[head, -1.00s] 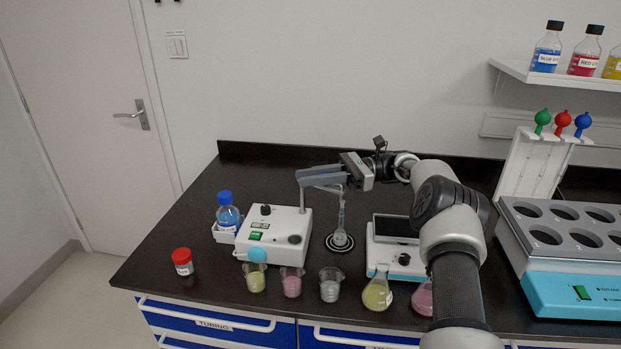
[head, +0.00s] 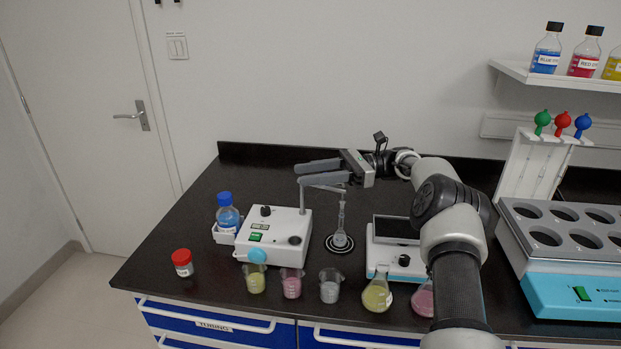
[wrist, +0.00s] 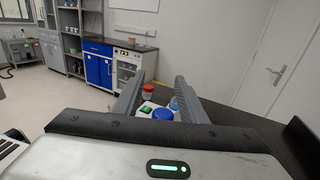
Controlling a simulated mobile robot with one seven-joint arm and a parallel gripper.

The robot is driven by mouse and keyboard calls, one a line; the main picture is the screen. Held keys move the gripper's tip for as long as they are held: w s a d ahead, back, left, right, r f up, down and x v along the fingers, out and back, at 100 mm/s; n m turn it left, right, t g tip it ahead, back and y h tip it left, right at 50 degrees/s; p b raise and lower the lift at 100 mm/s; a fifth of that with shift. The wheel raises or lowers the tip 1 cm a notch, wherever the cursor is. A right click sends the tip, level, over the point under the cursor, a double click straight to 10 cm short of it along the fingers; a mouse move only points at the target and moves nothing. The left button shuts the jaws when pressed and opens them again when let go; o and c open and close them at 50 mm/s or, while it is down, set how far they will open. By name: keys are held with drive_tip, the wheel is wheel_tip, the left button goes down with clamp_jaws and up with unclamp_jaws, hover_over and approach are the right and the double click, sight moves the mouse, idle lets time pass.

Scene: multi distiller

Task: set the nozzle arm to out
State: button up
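The white dispenser (head: 280,222) stands on the black bench, with a thin post at its back. Its nozzle arm (head: 328,188) runs right from the post, just below my gripper's fingers, and ends over the long-necked flask (head: 340,239) on a round dark plate. My gripper (head: 297,174) is open, its fingers pointing left above the nozzle arm; they partly hide the post top and arm. In the wrist view the two fingers (wrist: 158,90) stand apart with nothing held between them. I cannot tell if a finger touches the arm.
A blue-capped bottle (head: 228,215) stands left of the dispenser and a red-capped jar (head: 183,263) near the bench's left front. Several beakers and flasks line the front edge. A white device with a screen (head: 396,230) stands on the right. The bench behind is clear.

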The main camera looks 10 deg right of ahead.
wheel_tip(320, 180, up, 9)
drive_tip(key=p, duration=0.1)
drive_tip(key=shift+f, duration=0.1)
drive_tip(key=s+a+r+n+t+h+p, duration=0.1)
drive_tip(key=s+a+r+n+h+p, duration=0.1)
drive_tip(key=s+a+r+n+h, duration=0.25)
drive_tip(key=s+a+r+n+t+h+p, duration=0.1)
drive_tip(key=s+a+r+h+p, duration=0.3)
drive_tip(key=s, duration=0.4)
drive_tip(key=s+d+n+t+h+p, duration=0.2)
drive_tip(key=s+d, duration=0.5)
drive_tip(key=s, duration=0.5)
drive_tip(key=s+d+n+t+h+p, duration=0.2)
drive_tip(key=s+d+n+t+h, duration=0.2)
drive_tip(key=s, duration=0.9)
drive_tip(key=d+n+h, duration=0.3)
drive_tip(key=n, duration=0.2)
drive_tip(key=shift+p, duration=0.3)
drive_tip(key=shift+o, duration=0.3)
drive_tip(key=shift+r, duration=0.15)
